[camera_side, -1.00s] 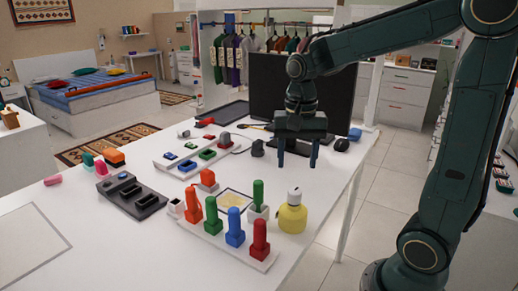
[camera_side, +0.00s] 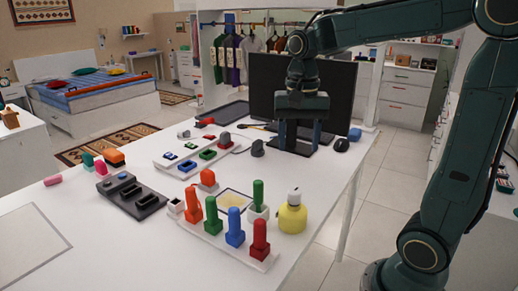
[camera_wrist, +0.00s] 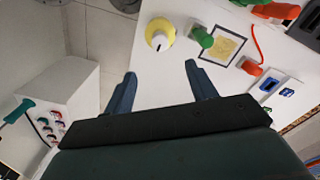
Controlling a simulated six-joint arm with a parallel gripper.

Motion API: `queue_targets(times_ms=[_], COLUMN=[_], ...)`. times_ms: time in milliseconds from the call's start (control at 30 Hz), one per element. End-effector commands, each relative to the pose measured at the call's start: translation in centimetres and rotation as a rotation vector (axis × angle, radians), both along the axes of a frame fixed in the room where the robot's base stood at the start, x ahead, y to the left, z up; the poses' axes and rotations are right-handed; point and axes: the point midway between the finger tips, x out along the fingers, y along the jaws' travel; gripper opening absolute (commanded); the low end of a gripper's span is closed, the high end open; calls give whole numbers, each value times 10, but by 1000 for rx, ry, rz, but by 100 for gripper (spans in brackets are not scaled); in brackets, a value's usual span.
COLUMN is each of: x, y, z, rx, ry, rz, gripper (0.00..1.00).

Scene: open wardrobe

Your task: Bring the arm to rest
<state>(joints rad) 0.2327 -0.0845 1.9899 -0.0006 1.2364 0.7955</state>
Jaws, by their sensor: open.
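My gripper (camera_side: 299,135) is open and empty in the side view, in front of the black monitor (camera_side: 334,88) and above the far right part of the white table (camera_side: 150,256). In the wrist view my gripper (camera_wrist: 160,88) shows its two blue fingers spread apart, with nothing between them. My arm reaches in from the right.
A white rack with red, blue and green pegs (camera_side: 236,240) stands near the table's front. A dark tray (camera_side: 131,195) and a multi-slot block (camera_side: 198,158) lie left of the gripper. A mouse (camera_side: 340,145) lies near the right edge. The table's front left is mostly clear.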

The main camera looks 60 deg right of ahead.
Motion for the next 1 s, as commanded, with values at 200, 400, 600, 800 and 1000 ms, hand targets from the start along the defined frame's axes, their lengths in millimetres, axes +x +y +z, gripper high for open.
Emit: queue_targets(times_ms=[200, 400, 600, 800, 1000], x=[-6, -25, -52, -80, -103], y=[5, 19, 38, 53, 64], z=[3, 8, 10, 7, -1], rx=[-7, -28, -72, -133, -201], ry=[-25, -97, -199, -302, -393], rz=[49, 202, 430, 665, 870], gripper=[57, 57, 57, 57, 57])
